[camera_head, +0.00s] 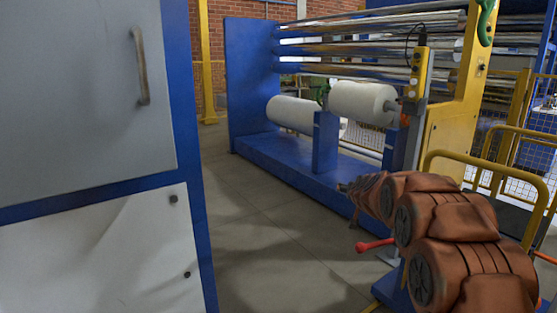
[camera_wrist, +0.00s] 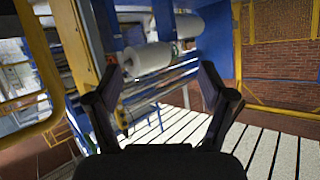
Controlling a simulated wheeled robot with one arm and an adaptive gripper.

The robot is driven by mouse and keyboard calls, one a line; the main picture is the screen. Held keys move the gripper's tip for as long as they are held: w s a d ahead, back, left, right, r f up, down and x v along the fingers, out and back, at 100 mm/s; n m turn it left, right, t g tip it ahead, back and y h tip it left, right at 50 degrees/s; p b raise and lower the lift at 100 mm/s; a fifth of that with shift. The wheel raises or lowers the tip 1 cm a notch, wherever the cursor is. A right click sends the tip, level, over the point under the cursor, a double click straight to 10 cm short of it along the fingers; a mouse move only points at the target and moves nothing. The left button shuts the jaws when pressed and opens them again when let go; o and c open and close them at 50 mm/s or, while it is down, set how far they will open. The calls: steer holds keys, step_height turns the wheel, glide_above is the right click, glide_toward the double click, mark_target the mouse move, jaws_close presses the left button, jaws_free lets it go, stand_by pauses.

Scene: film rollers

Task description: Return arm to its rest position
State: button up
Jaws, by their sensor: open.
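My arm, in a brown cover, reaches in from the lower right of the head view, toward the blue roller machine (camera_head: 250,75). My gripper (camera_wrist: 155,88) shows in the wrist view with its two dark fingers spread wide and nothing between them. In the head view the gripper itself cannot be made out clearly at the far end of the arm. Two white film rolls (camera_head: 362,102) sit on the machine. One white roll (camera_wrist: 148,60) shows beyond the open fingers in the wrist view, apart from them.
A grey and blue cabinet (camera_head: 85,95) with a handle stands close on the left. A yellow post (camera_head: 462,110) and yellow railings (camera_head: 535,185) stand near my arm on the right. A red lever (camera_head: 375,245) sticks out beside the arm. The floor (camera_head: 265,235) between cabinet and machine is clear.

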steer(key=s+a+f+n+g+y, duration=0.1)
steer(key=s+a+f+g, duration=0.15)
steer(key=s, duration=0.65)
steer(key=s+a+f+n+g+y, duration=0.15)
steer(key=s+a, duration=0.25)
steer(key=s, duration=0.4)
steer(key=s+a+f+n+g+y, duration=0.1)
steer(key=s+a+f+g, duration=0.25)
steer(key=s, duration=0.55)
steer(key=s+d+f+g+h, duration=0.15)
steer(key=s+g, duration=0.25)
steer(key=s, duration=1.4)
steer(key=s+d+f+g+h, duration=0.1)
steer(key=s+d+f+g, duration=0.3)
steer(key=s, duration=1.5)
steer(key=s+p+v, duration=0.2)
steer(key=p+v, duration=1)
steer(key=v, duration=0.1)
steer(key=s+r+p+v, duration=0.1)
steer(key=s+p+v, duration=0.2)
steer(key=p+v, duration=1)
steer(key=shift+a+r, duration=0.25)
steer(key=shift+r, duration=0.55)
